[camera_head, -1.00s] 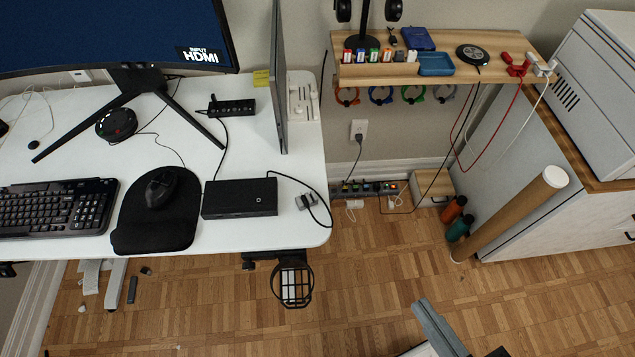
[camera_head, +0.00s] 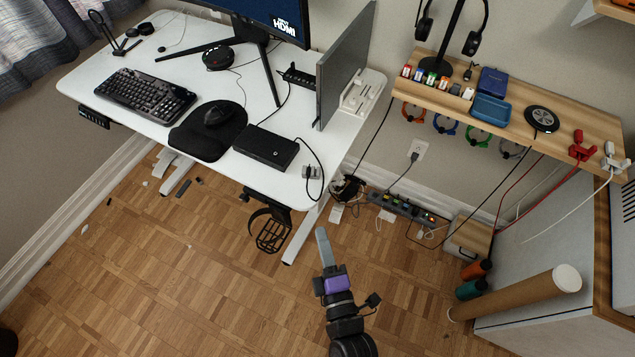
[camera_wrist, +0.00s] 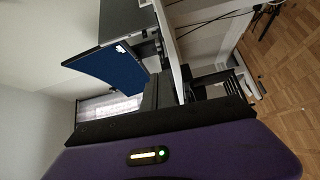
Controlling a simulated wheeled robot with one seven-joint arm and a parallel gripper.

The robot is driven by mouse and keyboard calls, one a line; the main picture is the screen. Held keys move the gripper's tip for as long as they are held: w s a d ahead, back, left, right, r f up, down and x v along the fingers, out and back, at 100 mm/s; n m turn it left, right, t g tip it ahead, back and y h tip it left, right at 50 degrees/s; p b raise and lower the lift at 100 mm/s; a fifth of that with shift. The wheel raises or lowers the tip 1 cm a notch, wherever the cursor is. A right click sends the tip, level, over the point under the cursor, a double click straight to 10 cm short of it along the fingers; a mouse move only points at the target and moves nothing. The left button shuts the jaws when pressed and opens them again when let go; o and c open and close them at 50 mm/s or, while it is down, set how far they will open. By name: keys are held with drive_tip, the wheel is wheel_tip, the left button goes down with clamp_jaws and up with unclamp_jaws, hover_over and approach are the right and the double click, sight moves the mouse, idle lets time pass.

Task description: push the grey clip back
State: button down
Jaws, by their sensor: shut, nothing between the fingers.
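A grey ring-shaped clip (camera_head: 511,149) hangs under the front edge of the wooden shelf, at the right end of a row with orange, blue and green ones. A small grey block (camera_head: 312,172) with a black cable sits at the right front corner of the white desk. I cannot tell for sure which of the two is the grey clip. My gripper (camera_head: 322,235) is shut and empty, over the floor just in front of the desk's right leg, apart from both. In the wrist view my purple gripper body fills the bottom; neither grey piece can be made out there.
The white desk (camera_head: 90,82) holds a keyboard, mouse, black box and monitor. The wooden shelf (camera_head: 440,97) holds small items and a headphone stand. A power strip (camera_head: 405,208) lies by the wall. A cardboard tube (camera_head: 515,293) leans at the right.

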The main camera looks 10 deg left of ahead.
sight(309, 206)
drive_tip(key=shift+n, duration=0.4)
drive_tip(key=x, duration=1)
drive_tip(key=shift+a, duration=0.45)
drive_tip(key=w, duration=0.1)
drive_tip(key=w+d+b, duration=0.1)
drive_tip(key=w, duration=0.1)
drive_tip(key=shift+w, duration=0.2)
drive_tip(key=shift+w+d+b, duration=0.2)
drive_tip(key=shift+w+b, duration=0.15)
drive_tip(key=shift+w, duration=0.2)
